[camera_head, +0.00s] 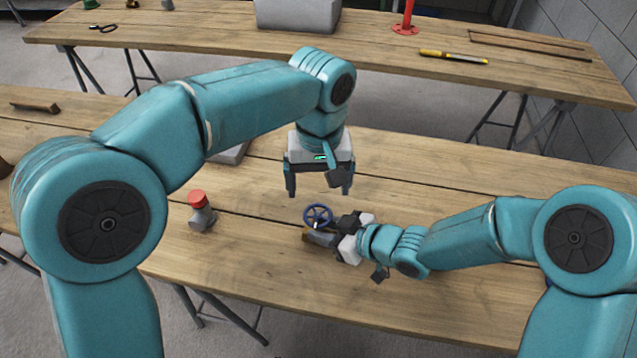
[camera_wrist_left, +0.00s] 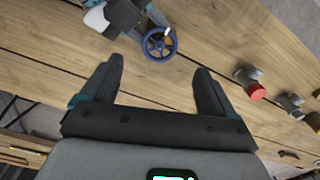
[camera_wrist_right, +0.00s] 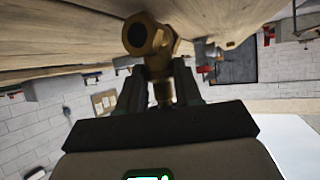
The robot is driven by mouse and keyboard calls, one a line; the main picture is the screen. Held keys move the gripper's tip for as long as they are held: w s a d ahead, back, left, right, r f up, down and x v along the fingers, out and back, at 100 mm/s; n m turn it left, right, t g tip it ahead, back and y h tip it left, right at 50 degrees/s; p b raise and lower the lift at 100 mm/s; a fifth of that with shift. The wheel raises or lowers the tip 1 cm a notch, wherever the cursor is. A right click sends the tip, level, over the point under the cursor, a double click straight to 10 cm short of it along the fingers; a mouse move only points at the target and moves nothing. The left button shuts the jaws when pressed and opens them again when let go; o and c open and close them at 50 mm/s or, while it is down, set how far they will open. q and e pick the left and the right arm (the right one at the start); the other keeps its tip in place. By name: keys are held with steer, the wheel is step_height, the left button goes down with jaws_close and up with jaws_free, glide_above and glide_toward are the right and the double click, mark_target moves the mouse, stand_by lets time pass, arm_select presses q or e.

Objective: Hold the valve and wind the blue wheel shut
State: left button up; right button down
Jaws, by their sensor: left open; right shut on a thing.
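The blue wheel (camera_head: 317,216) sits on top of the valve (camera_head: 318,236), which rests low on or just over the near table. My right gripper (camera_head: 335,232) is shut on the valve from the right. In the right wrist view the brass valve body (camera_wrist_right: 152,42), with a round open port, sits between the fingers. My left gripper (camera_head: 319,190) is open and empty above the table, pointing down, just above the wheel in the picture. In the left wrist view the wheel (camera_wrist_left: 160,44) shows beyond the open fingers (camera_wrist_left: 160,85), touching neither.
A fitting with a red cap (camera_head: 199,207) stands on the near table (camera_head: 430,190) left of the wheel. A grey block (camera_head: 234,153) lies behind it, partly hidden by my left arm. The far table (camera_head: 370,45) carries a red post (camera_head: 406,20) and a yellow tool (camera_head: 453,56).

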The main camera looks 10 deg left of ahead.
mark_target(318, 212)
arm_select(q)
step_height(318, 212, down, 8)
steer(key=n, duration=0.6)
stand_by(0.4)
